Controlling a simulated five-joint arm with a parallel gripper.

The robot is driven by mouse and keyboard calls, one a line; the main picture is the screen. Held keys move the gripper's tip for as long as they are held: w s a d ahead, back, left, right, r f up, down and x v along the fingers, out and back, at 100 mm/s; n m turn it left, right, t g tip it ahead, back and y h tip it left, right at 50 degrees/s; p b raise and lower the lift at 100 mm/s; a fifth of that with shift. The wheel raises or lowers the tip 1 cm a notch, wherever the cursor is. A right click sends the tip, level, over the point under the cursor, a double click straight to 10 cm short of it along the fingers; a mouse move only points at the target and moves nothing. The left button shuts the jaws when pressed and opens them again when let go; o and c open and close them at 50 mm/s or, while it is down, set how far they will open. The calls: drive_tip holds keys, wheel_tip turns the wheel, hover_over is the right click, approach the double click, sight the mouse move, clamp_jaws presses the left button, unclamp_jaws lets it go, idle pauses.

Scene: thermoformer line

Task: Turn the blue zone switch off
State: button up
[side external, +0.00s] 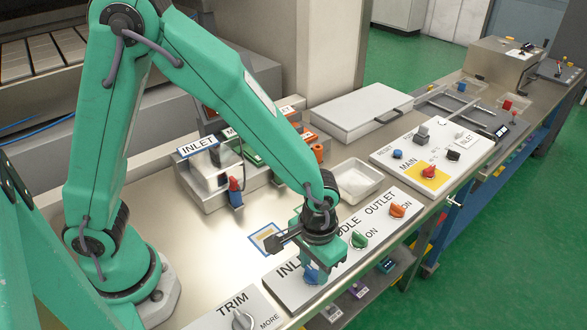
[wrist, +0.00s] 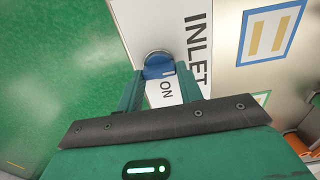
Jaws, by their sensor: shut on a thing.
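The blue zone switch (side external: 312,277) is a round knob on the white panel, beside the INLET label. It also shows in the wrist view (wrist: 157,66), with the word ON close by. My gripper (side external: 313,266) points down over it. In the wrist view the two green fingers of my gripper (wrist: 159,80) stand on either side of the blue knob, and they are shut on it. The fingers hide part of the knob, and I cannot tell its exact pointer angle.
On the same panel are a green switch (side external: 359,240) and an orange switch (side external: 398,210). A TRIM panel with a grey knob (side external: 242,320) is in front. A white tray (side external: 356,182) and a MAIN panel (side external: 432,175) with a red switch lie further along. Bare metal table lies left of the panel.

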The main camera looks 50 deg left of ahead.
sight(314, 269)
drive_tip(key=shift+r, duration=0.1)
idle(0.3)
drive_tip(key=o, duration=1)
drive_tip(key=shift+r, duration=3.85)
